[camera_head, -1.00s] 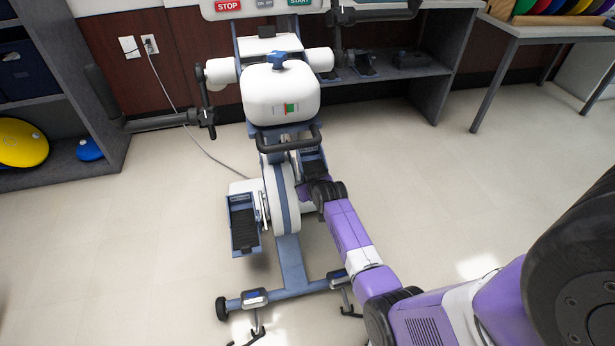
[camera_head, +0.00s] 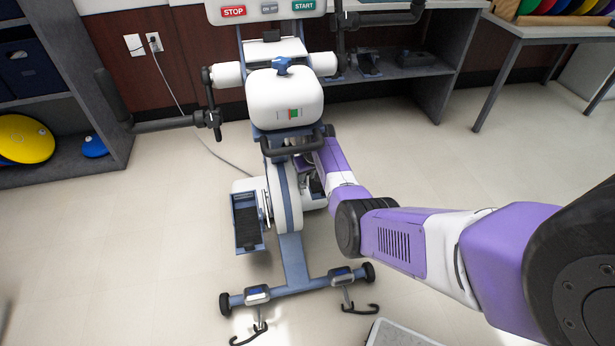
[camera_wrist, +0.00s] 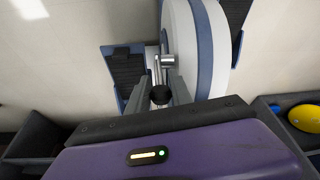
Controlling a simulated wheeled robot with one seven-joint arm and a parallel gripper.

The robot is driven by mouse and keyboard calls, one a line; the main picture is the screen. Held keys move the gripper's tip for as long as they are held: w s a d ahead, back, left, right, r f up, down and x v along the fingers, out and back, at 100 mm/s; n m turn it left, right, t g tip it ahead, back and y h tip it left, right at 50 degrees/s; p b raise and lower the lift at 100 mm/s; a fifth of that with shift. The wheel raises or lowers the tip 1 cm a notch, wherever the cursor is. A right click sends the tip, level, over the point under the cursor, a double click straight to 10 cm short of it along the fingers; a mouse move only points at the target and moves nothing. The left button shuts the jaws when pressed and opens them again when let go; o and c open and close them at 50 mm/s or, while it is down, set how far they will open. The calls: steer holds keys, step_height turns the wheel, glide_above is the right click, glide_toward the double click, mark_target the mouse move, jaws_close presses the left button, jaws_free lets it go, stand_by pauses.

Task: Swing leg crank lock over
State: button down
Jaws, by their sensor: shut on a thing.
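The recumbent stepper stands in the middle of the head view, with its white and blue wheel housing (camera_head: 283,195) low on its frame. In the wrist view the housing (camera_wrist: 190,45) fills the upper middle. A small lever with a silver pivot (camera_wrist: 167,62) and a black ball knob (camera_wrist: 160,95) sits beside it; I take this to be the leg crank lock. My gripper (camera_wrist: 161,90) is shut on the black knob, one grey finger on each side. In the head view my forearm reaches to the right side of the housing, and my fingers cannot be made out.
Pedals flank the housing; the left one (camera_head: 247,222) is clear of my arm. A black handle (camera_head: 292,146) crosses just above my wrist. The stepper's rear foot bar (camera_head: 300,288) lies on the floor. Open floor (camera_head: 440,150) lies to the right.

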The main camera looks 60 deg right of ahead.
stand_by(0.4)
steer(key=c, duration=1.2)
jaws_free()
steer(key=shift+p+v, duration=1.5)
steer(key=shift+v, duration=2.35)
